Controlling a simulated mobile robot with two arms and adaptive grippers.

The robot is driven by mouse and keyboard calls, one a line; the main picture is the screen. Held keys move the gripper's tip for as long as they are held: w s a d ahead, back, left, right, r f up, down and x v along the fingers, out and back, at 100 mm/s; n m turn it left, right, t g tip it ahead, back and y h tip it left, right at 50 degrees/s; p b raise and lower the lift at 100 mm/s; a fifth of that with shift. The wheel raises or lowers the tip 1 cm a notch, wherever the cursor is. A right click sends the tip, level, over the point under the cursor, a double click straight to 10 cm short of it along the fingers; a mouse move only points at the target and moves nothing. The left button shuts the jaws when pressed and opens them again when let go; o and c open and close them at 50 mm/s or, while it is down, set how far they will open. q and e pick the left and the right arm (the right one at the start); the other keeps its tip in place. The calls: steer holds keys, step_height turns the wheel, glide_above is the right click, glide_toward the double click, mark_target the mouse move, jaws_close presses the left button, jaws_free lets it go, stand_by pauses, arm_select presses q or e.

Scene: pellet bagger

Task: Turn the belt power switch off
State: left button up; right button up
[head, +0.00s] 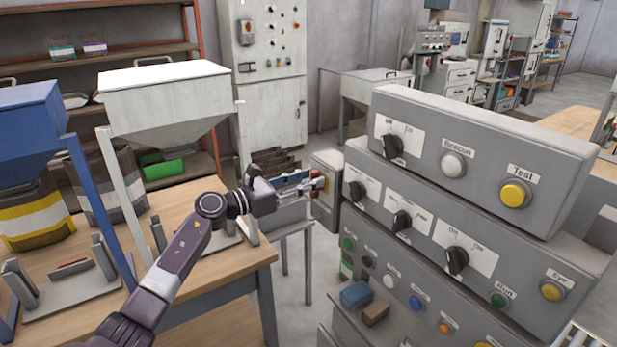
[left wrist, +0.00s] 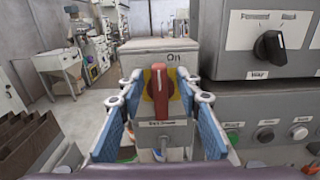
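The belt power switch is a red rotary handle (left wrist: 160,88) on a yellow plate, on the front of a small grey box (left wrist: 155,48). The handle stands nearly vertical, below the word "On". A label under it is too blurred to read surely. In the head view the grey box (head: 326,205) stands left of the big panel. My left gripper (head: 308,184) reaches to its front. In the left wrist view, the blue-padded fingers of my left gripper (left wrist: 160,108) are open, one on each side of the red handle, with gaps visible. My right gripper is not in view.
A stepped grey control panel (head: 480,130) with black knobs and coloured buttons stands close on the right. A wooden bench (head: 195,265) with a white hopper (head: 165,95) is on the left. Brown dividers (left wrist: 30,145) stand left of the fingers.

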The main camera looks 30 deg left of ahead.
arm_select(q)
steer(key=shift+w+f, duration=0.1)
steer(key=shift+c, duration=1.2)
steer(key=c, duration=0.5)
jaws_close()
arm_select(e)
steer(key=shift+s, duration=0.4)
